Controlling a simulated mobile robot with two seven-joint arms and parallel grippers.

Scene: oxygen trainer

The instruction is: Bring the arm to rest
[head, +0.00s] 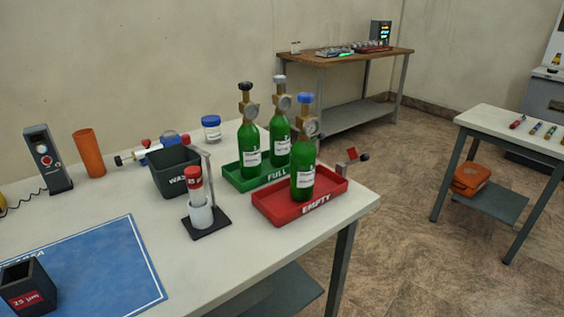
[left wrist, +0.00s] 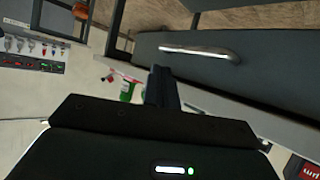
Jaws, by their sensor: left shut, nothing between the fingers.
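My left gripper (left wrist: 161,86) shows in the left wrist view as a dark body with its fingers shut together and nothing between them. It is clear of the table items and points toward a dark drawer front (left wrist: 225,58) with a metal handle. A small green bottle shape (left wrist: 127,90) shows to the left of the fingers, some way beyond them. Neither gripper shows in the head view. My right gripper is in neither view.
In the head view, two green cylinders stand in the green FULL tray (head: 233,180) and one in the red EMPTY tray (head: 275,208). A dark waste bin (head: 172,181), orange tube (head: 89,154) and blue mat (head: 85,270) share the white table. Floor (head: 400,190) lies open to the right.

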